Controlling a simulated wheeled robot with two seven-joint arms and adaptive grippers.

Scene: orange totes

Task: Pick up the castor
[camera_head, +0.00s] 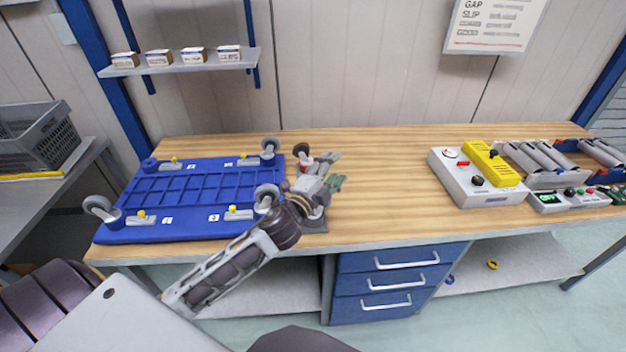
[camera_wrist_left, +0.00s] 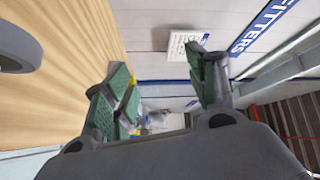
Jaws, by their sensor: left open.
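A castor with a dark wheel (camera_head: 303,150) stands on the bench just right of the blue platform, partly hidden behind my left gripper. Other castors sit at the platform's corners, at the back right (camera_head: 268,147), front right (camera_head: 266,194) and front left (camera_head: 100,207). My left gripper (camera_head: 332,171) is over the bench, right of the platform and close to the dark-wheeled castor. It also shows in the left wrist view (camera_wrist_left: 160,78), open, with nothing between its green-padded fingers. A grey rounded piece, perhaps a wheel (camera_wrist_left: 18,46), shows at that view's upper left. My right gripper is not in view.
The blue platform (camera_head: 180,184) fills the bench's left part. A control box (camera_head: 476,182) and roller units (camera_head: 540,157) stand at the right. The wooden bench (camera_head: 385,185) is clear between. A shelf (camera_head: 182,68) with small boxes hangs behind; blue drawers (camera_head: 390,282) are below.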

